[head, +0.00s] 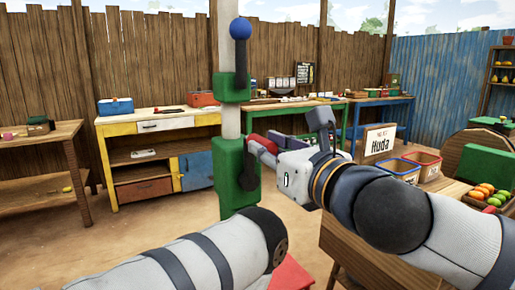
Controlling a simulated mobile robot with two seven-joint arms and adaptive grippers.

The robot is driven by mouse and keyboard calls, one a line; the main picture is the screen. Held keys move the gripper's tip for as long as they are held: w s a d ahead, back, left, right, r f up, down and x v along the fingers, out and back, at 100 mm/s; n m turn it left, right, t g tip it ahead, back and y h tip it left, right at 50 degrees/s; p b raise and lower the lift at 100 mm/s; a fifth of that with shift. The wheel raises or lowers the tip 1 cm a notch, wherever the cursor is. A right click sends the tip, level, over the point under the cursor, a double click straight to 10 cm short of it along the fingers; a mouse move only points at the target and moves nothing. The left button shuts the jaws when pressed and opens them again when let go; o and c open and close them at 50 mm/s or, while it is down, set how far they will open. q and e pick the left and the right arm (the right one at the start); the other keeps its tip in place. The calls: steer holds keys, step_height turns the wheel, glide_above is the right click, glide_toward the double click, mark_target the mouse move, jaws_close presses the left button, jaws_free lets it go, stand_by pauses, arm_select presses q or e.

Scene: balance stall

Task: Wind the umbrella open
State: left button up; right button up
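The umbrella's pale pole (229,120) stands upright in front of me; its canopy is out of view. A green collar (231,88) on it carries a dark upright lever with a blue ball knob (240,28). Below is a green housing (232,180) with a black part (249,168) on its right side. My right gripper (258,149) points left, close beside the housing. I cannot tell whether its fingers touch the black part or how far apart they are. My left arm reaches in low from the left; its gripper does not show.
A yellow workbench (158,122) stands behind the pole at left, a brown table (40,140) at far left. At right are a "Huda" sign (379,140), crates (422,164) and fruit (484,190). A red surface (292,274) shows low in front. Sandy ground at left is clear.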

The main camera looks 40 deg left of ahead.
steer(key=o, duration=0.4)
steer(key=shift+w+f, duration=0.1)
steer(key=shift+f, duration=0.15)
steer(key=shift+o, duration=0.3)
steer(key=shift+r, duration=0.1)
steer(key=shift+d, duration=0.1)
steer(key=v, duration=0.2)
steer(key=p+v, duration=0.1)
steer(key=v, duration=0.4)
steer(key=shift+s+d+r+p, duration=0.25)
steer(key=shift+s+d+p, duration=0.05)
steer(key=shift+d+p, duration=0.05)
arm_select(q)
steer(key=shift+w+r+t, duration=0.6)
steer(key=shift+w+r, duration=0.55)
steer(key=shift+w, duration=0.1)
arm_select(e)
steer(key=shift+s+d+f, duration=0.15)
steer(key=shift+s+d, duration=0.05)
steer(key=shift+d, duration=0.3)
